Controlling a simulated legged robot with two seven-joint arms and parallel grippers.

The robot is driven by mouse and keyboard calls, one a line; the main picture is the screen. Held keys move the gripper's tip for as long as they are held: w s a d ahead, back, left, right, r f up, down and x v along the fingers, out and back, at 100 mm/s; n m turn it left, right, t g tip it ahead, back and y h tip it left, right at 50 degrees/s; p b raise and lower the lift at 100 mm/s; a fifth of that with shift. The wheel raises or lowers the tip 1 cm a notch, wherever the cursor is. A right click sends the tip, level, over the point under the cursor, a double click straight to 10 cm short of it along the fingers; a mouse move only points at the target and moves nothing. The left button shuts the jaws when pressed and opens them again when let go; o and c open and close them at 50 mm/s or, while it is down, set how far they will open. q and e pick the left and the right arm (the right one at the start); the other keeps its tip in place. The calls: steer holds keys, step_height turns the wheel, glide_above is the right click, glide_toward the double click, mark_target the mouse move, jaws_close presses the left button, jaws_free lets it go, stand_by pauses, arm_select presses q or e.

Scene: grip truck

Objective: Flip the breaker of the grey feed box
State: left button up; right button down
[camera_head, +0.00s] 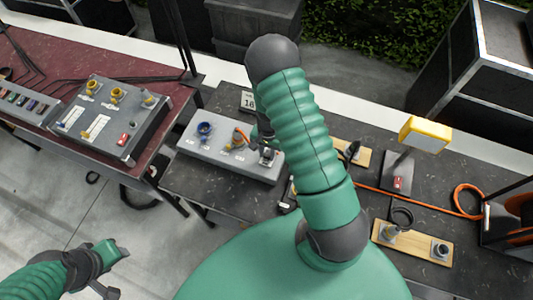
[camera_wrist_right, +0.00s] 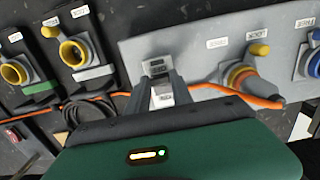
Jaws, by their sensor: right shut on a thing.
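The grey feed box (camera_head: 220,153) lies on the dark table, with a blue socket (camera_head: 205,129) and a yellow-ringed socket (camera_head: 236,146). My right gripper (camera_head: 268,153) is at the box's right end, partly hidden by my arm. In the right wrist view, the fingers (camera_wrist_right: 160,95) point at the breaker (camera_wrist_right: 158,68) on the box (camera_wrist_right: 197,42) and are shut on it. The lever's exact position is hard to make out between the fingers. My left gripper (camera_head: 117,268) is at the lower left, empty, with its fingers apart.
Two yellow-ringed sockets (camera_wrist_right: 75,53) are on the left. A larger grey panel (camera_head: 113,112) stands on the red table. A yellow-topped lamp (camera_head: 425,134) stands right.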

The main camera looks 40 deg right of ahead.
steer(key=shift+w+d+f+g+y+b, duration=0.15)
steer(key=shift+w+d+g+y+b, duration=0.2)
steer(key=shift+d+y+b, duration=0.4)
steer(key=d+g+y+b, duration=0.1)
steer(key=y+b, duration=0.1)
steer(key=b, duration=0.3)
steer(key=w+d+f+g+y+b, duration=0.1)
steer(key=y+b, duration=0.2)
steer(key=b, duration=0.1)
steer(key=d+g+y+b, duration=0.1)
steer(key=y+b, duration=0.1)
steer(key=b, duration=0.3)
steer(key=shift+w+f+g+b, duration=0.3)
steer(key=shift+f+g, duration=0.05)
steer(key=shift+r+y+b, duration=0.3)
steer(key=shift+y+b, duration=0.25)
steer(key=shift+b, duration=0.1)
steer(key=c, duration=1.4)
jaws_free()
steer(key=shift+o, duration=1.3)
steer(key=shift+w, duration=0.1)
steer(key=shift+d, duration=0.15)
steer(key=shift+r, duration=0.1)
